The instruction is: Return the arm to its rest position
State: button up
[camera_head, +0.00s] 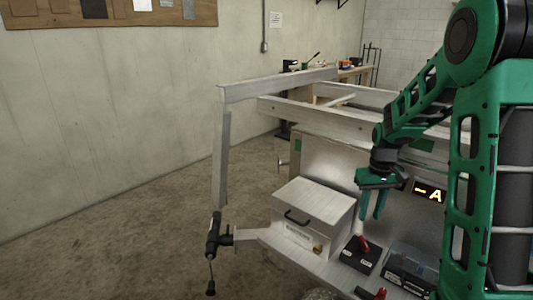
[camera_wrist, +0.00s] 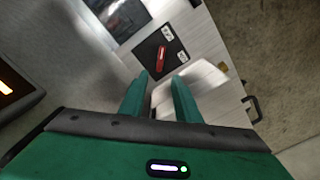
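My gripper (camera_head: 373,203) is green and hangs from my arm above the metal work surface, at the right of the head view. Its two fingers point down and are apart, with nothing between them. The wrist view shows the same open fingers (camera_wrist: 160,95) with the surface blurred behind them. In the head view my gripper is above and to the right of a silver metal box (camera_head: 312,207) with a dark handle. A black box with a red item on top (camera_head: 360,252) sits below my gripper.
A black case (camera_head: 408,270) stands at the front right of the surface. An aluminium frame (camera_head: 280,85) rises behind the box. A black clamp-like tool (camera_head: 213,235) is at the left end. An amber lit display (camera_head: 430,193) is beside my arm. The floor at left (camera_head: 110,235) is clear.

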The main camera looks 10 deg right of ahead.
jog(key=s+a+r+m, duration=0.1)
jog(key=s+r, duration=0.1)
jog(key=s, duration=0.8)
jog(key=s+a+r+m, duration=0.1)
jog(key=s+r+m, duration=0.1)
jog(key=s, duration=0.8)
jog(key=s+a+r+m, duration=0.2)
jog(key=s+r, duration=0.1)
jog(key=s, duration=0.7)
jog(key=shift+r, duration=0.35)
jog(key=shift+a, duration=0.1)
